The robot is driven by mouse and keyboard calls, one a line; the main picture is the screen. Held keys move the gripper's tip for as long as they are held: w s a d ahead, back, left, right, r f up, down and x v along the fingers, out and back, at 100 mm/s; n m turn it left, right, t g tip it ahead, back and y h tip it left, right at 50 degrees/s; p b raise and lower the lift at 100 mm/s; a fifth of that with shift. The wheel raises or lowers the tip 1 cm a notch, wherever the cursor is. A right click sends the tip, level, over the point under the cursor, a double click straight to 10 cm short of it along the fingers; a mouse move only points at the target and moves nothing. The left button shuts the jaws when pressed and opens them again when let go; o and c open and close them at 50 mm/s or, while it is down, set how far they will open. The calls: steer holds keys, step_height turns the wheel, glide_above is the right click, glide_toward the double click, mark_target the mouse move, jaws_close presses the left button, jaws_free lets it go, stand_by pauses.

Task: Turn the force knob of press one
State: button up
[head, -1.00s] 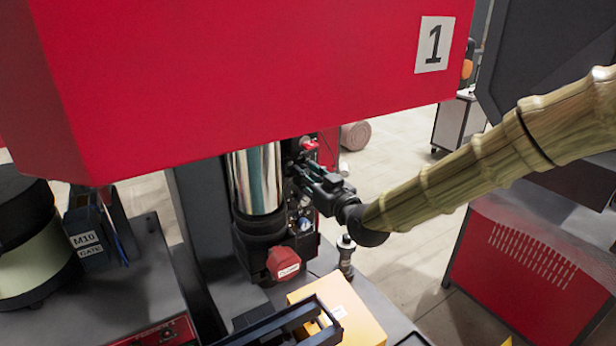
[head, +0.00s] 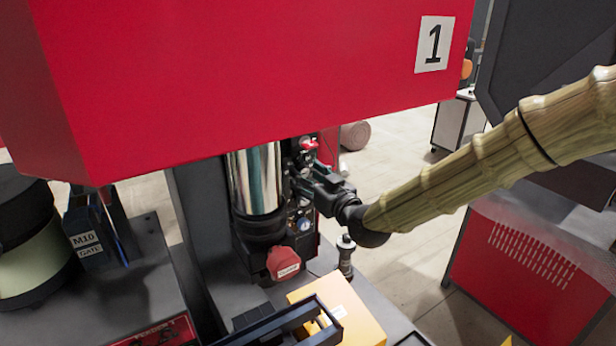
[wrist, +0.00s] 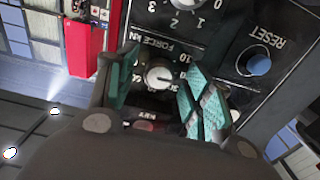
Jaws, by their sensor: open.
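Press one (head: 250,85) is the big red machine marked with a "1" plate. Its dark control panel (head: 303,215) is below the red housing, beside a shiny steel cylinder. In the wrist view the force knob (wrist: 159,77) is a small round knob with a pale face, under the label "FORCE kN" with a number scale. My gripper (head: 303,180) reaches the panel from the right. In the wrist view my open gripper (wrist: 160,88) has its teal finger pads on either side of the knob. I cannot tell whether the pads touch it. The knob is hidden in the head view.
A blue reset button (wrist: 258,62) and another numbered dial (wrist: 187,3) are close by on the panel. A red part (wrist: 85,40) stands at the panel's edge. Below are a red cover (head: 283,263), a yellow box (head: 350,320) and a black-topped post (head: 346,252).

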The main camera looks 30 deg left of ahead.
steer(key=v, duration=1.2)
steer(key=shift+w, duration=0.1)
